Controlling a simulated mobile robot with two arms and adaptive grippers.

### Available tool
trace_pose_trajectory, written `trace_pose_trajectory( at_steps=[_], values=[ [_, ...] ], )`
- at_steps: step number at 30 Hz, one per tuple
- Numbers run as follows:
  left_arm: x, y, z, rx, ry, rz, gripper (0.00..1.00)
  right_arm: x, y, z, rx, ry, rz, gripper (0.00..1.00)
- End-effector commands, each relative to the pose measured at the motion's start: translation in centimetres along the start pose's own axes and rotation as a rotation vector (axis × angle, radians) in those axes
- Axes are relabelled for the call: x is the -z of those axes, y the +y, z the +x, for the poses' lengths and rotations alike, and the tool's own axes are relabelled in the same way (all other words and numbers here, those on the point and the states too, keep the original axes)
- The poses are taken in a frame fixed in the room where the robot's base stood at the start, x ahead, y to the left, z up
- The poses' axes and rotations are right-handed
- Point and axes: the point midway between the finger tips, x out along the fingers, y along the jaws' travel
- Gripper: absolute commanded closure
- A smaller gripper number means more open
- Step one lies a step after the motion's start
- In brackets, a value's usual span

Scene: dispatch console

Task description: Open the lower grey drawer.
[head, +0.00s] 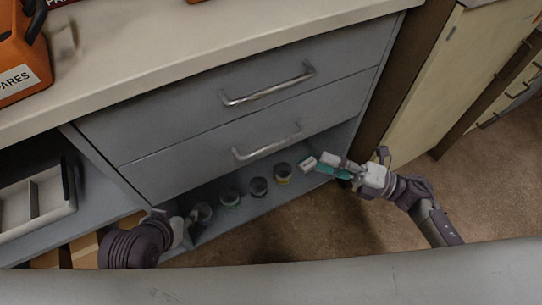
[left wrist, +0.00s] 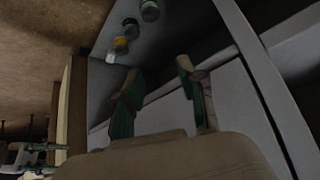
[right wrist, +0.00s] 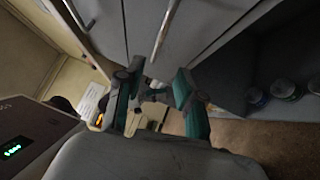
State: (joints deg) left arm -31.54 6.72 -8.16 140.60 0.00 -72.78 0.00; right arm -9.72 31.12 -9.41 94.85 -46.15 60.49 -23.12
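The lower grey drawer (head: 205,158) looks shut, with a metal bar handle (head: 267,142) across its front. My right gripper (head: 335,170) is open and empty, to the right of and below that handle, apart from it. In the right wrist view, the open fingers (right wrist: 155,100) show below a bar handle (right wrist: 164,30) on a grey drawer front. My left gripper (head: 188,222) is low at the left, near the bottom shelf. In the left wrist view, its fingers (left wrist: 160,85) are apart with nothing between them.
The upper grey drawer (head: 160,120) is shut, with its own handle (head: 268,85). Several jars (head: 258,187) and a small white item (head: 308,163) stand in the open shelf below. An orange case (head: 20,60) sits on the countertop (head: 140,60). The floor (head: 480,190) at right is clear.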

Motion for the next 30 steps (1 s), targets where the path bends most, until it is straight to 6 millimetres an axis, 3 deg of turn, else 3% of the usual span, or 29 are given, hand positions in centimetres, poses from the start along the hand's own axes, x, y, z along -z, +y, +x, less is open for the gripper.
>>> trace_pose_trajectory(
  at_steps=[7,21,30],
  values=[
    [0.4,0.0,-0.4,0.000,0.018,0.000,0.60,0.3,0.3,2.4,-0.005,0.021,-0.019,0.63],
    [1.7,0.2,-0.1,-0.004,0.085,0.002,0.60,0.5,0.2,11.7,-0.004,0.018,-0.015,0.63],
    [2.2,0.2,-0.1,-0.005,0.112,0.002,0.60,0.5,0.2,13.9,-0.001,0.016,-0.013,0.63]
  ],
)
